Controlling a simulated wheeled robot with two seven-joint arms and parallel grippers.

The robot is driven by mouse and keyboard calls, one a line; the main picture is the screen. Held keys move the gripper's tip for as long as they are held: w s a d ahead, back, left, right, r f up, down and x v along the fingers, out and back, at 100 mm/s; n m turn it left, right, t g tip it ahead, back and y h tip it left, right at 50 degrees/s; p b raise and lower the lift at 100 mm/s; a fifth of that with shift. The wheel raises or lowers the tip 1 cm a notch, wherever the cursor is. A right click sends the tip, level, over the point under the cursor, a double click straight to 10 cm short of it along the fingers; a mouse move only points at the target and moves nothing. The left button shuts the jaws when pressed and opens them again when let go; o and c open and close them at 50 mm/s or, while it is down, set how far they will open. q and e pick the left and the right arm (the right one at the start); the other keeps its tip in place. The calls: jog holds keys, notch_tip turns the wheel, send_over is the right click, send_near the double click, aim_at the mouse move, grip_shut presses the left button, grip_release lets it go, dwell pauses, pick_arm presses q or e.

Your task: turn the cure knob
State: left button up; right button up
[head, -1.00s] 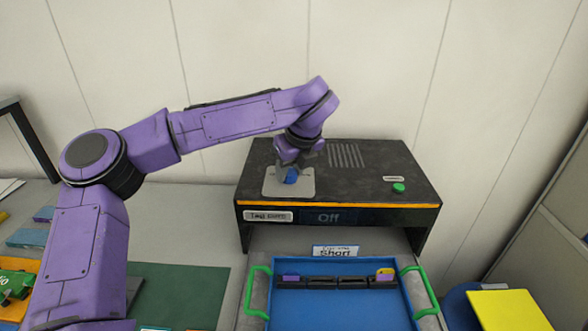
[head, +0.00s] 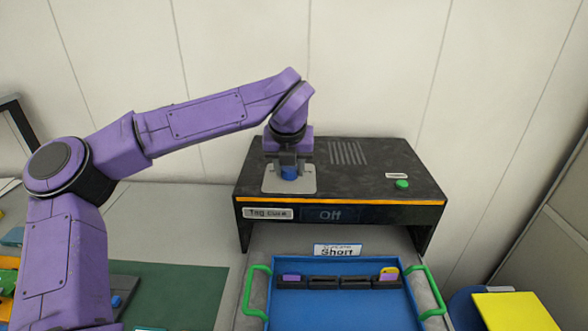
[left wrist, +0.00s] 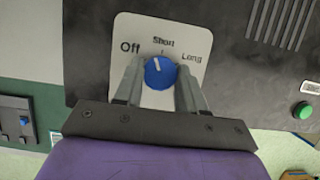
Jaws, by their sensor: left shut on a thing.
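The cure knob (left wrist: 160,72) is a blue dial on a pale plate (head: 268,186) on top of the black cure box (head: 385,171). In the left wrist view the plate reads Off, Short and Long. The knob's white mark points up and slightly left, a little to the Off side of the Short tick. My left gripper (head: 289,166) comes down over the knob, shut on it with one finger on either side. In the head view the knob is partly hidden by the gripper. The box's front display (head: 331,215) reads Off. My right gripper is not in view.
A green button (head: 402,184) sits on the box's right side. A card reading Short (head: 337,250) stands before the box, behind a blue tray (head: 340,312) with green handles holding a dark rack (head: 338,283). A green mat (head: 180,290) lies to the left.

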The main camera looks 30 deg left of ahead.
pick_arm(q)
jog(key=m, duration=0.1)
jog(key=m+h, duration=0.1)
jog(key=m, duration=0.1)
jog(key=m+h+p, duration=0.1)
jog(key=shift+w+a+r+m+t, duration=0.1)
jog(key=shift+a+r+m+t, duration=0.1)
jog(key=shift+r+m+t, duration=0.15)
jog(key=shift+m, duration=0.35)
jog(key=o, duration=0.9)
jog(key=shift+o, duration=0.8)
jog(key=shift+f, duration=0.2)
jog(key=v, duration=1)
jog(key=shift+r+b, duration=0.25)
jog(key=shift+b, duration=0.15)
